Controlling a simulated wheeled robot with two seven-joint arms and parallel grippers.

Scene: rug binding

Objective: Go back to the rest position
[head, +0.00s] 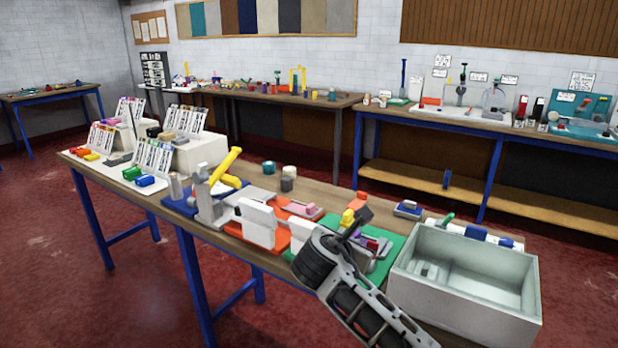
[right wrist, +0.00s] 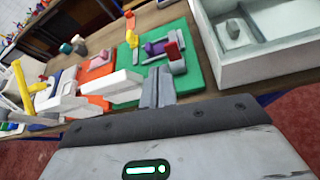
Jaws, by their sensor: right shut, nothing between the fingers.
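My right gripper (right wrist: 158,86) is shut with nothing between its fingers. In the right wrist view its fingers show over the near edge of the green mat (right wrist: 190,75), apart from the white box. In the head view my right arm comes in from the bottom right, and the gripper end (head: 352,227) is in front of the green mat (head: 393,262), partly hidden by the arm itself. My left gripper is not in either view.
The workbench (head: 335,197) carries a white open box (head: 465,322) right of my arm, white blocks (head: 257,222) on an orange mat, a yellow-handled tool (head: 226,165) on a blue mat, and card racks (head: 153,158). Red floor (head: 60,250) lies clear in front of it.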

